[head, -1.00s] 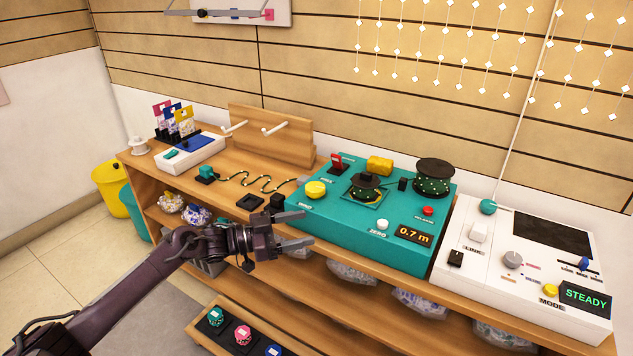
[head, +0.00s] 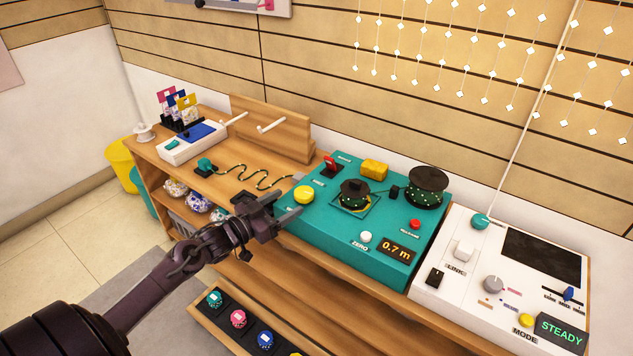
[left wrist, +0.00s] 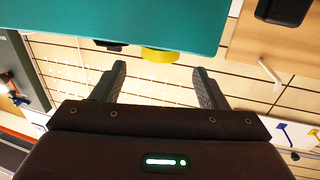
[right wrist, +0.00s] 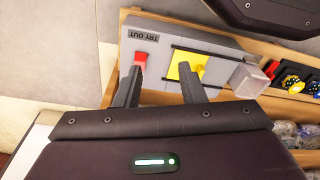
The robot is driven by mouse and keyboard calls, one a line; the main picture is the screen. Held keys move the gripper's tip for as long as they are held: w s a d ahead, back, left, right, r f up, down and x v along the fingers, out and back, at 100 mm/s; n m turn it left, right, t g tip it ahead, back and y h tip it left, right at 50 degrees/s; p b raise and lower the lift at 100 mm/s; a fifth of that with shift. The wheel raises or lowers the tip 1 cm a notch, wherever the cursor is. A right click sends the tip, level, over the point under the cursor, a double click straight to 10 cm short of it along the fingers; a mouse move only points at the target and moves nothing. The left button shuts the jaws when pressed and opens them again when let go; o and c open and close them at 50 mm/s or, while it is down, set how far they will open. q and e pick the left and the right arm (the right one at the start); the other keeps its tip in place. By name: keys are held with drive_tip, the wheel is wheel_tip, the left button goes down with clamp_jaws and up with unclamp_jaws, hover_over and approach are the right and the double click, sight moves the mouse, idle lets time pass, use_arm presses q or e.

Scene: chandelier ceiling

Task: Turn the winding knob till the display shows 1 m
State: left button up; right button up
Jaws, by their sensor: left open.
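The teal winding machine (head: 330,235) stands on the wooden counter. Its display (head: 397,251) reads 0.7 m. A round yellow knob (head: 304,195) sits at its left end; its label is too small to read surely. A dark spool (head: 353,193) and a larger dark reel (head: 428,186) are on top. My left gripper (head: 277,213) is open and empty, just left of and in front of the yellow knob, apart from it. The left wrist view shows the teal machine (left wrist: 130,20) and a yellow part (left wrist: 160,55) beyond the open fingers. My right gripper (right wrist: 160,75) is open, seen only in its wrist view.
A white machine (head: 450,283) reading STEADY stands to the right. A wavy cord (head: 262,178) and a white device (head: 200,143) lie left. The right wrist view shows a grey panel (right wrist: 215,70) with a red button (right wrist: 141,59) near the right fingers.

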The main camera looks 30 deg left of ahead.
sight(297, 197)
use_arm(q)
drive_tip(key=shift+b+x, duration=0.55)
drive_tip(key=shift+x, duration=3)
use_arm(e)
drive_tip(key=shift+w+a+r, duration=0.15)
drive_tip(key=shift+a+r, duration=0.1)
drive_tip(key=shift+r, duration=0.55)
drive_tip(key=shift+w+a+r, duration=0.15)
drive_tip(key=shift+a+r, duration=0.1)
drive_tip(key=shift+r, duration=0.5)
use_arm(q)
drive_tip(key=c, duration=1)
